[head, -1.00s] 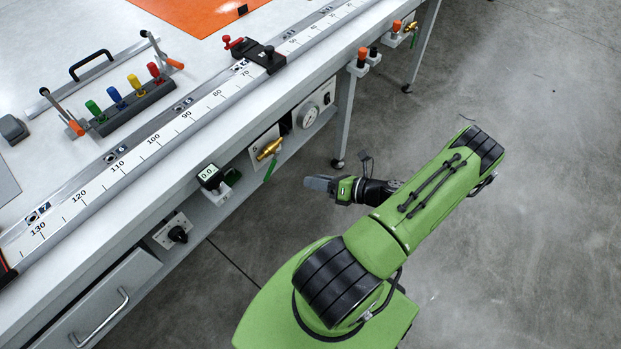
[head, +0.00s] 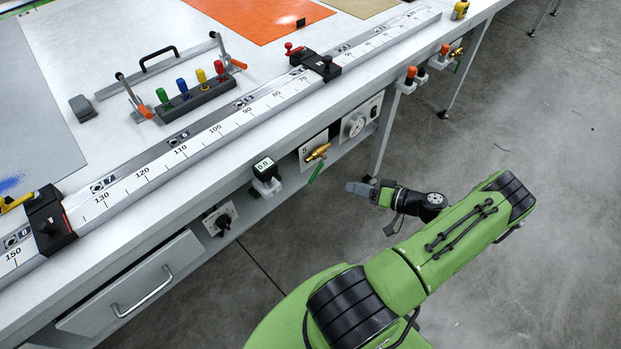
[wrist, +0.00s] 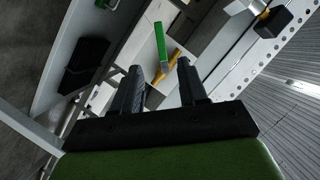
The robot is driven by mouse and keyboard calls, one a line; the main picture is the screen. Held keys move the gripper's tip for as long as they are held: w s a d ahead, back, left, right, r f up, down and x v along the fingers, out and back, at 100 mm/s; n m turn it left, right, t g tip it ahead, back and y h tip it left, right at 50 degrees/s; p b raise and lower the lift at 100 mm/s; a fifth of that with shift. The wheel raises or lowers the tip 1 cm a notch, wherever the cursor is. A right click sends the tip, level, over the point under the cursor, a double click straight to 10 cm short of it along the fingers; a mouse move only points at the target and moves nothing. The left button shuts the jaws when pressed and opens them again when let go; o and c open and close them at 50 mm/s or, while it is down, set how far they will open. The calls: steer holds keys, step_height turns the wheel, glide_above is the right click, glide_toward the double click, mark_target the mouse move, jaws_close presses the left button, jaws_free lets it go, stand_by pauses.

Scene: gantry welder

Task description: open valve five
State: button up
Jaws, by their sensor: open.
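Valve five is a brass valve (head: 317,152) with a green lever (head: 315,173), on a white panel marked 5 under the bench edge. The lever hangs down and slightly left in the head view. My gripper (head: 350,187) is to the right of and below the valve, apart from it, pointing toward the bench. In the wrist view the gripper (wrist: 158,72) is open and empty. The green lever (wrist: 160,41) and brass body (wrist: 175,62) show beyond and between the fingertips. No contact shows.
A bench leg (head: 385,140) stands just behind my gripper. A drawer (head: 130,285) and rotary switch (head: 222,220) are further left. The floor at right is clear.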

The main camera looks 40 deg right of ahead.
mark_target(315, 177)
steer(key=b+x, duration=0.1)
steer(key=x, duration=1.4)
steer(key=shift+w, duration=0.1)
steer(key=shift+c, duration=0.3)
jaws_close()
